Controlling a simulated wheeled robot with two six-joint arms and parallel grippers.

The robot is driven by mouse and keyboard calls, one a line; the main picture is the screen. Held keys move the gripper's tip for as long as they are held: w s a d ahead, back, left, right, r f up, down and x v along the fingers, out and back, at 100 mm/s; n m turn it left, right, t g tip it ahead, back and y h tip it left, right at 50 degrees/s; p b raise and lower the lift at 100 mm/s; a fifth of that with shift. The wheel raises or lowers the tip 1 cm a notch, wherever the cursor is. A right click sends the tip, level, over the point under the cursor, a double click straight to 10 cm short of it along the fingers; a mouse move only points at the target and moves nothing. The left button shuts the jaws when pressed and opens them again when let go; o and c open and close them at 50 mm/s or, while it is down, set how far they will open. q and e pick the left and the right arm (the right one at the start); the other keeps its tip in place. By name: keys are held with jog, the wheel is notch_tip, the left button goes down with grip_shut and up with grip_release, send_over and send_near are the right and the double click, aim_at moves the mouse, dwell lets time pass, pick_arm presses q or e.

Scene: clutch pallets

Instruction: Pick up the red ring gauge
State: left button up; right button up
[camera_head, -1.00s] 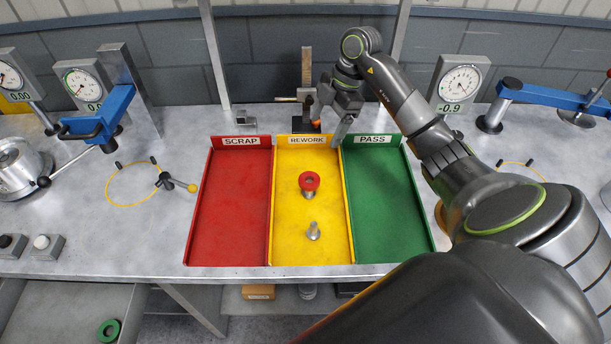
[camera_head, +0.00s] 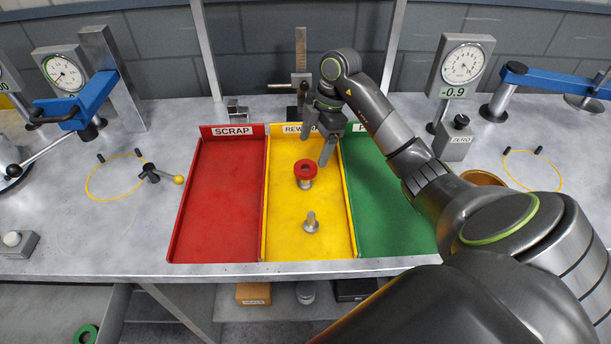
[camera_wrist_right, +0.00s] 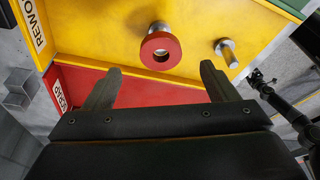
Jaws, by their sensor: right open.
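The red ring gauge (camera_head: 305,170) sits on top of a metal post or plug in the middle of the yellow REWORK tray (camera_head: 283,235). In the right wrist view the red ring gauge (camera_wrist_right: 160,51) shows its face and central hole, ahead of the fingertips and roughly between them. My right gripper (camera_head: 315,151) is open and empty, above the back of the REWORK tray, behind the ring in the head view. It also shows in the right wrist view (camera_wrist_right: 160,75), with its fingers wide apart. My left gripper is not in view.
A small metal plug (camera_head: 311,223) stands in the REWORK tray in front of the ring; it also shows in the right wrist view (camera_wrist_right: 226,48). The red SCRAP tray (camera_head: 215,210) and green PASS tray (camera_head: 390,215) are empty where visible. Dial gauge stands (camera_head: 463,65) flank the trays.

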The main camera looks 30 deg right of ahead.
aim_at(308, 160)
jog(key=shift+a+f, duration=0.15)
jog(key=shift+f, duration=0.3)
jog(key=p+x, duration=0.1)
jog(key=x, duration=0.3)
jog(key=shift+a+f, duration=0.1)
jog(key=shift+a, duration=0.05)
jog(key=shift+f, duration=0.25)
jog(key=c, duration=1.2)
jog(key=shift+r, duration=0.1)
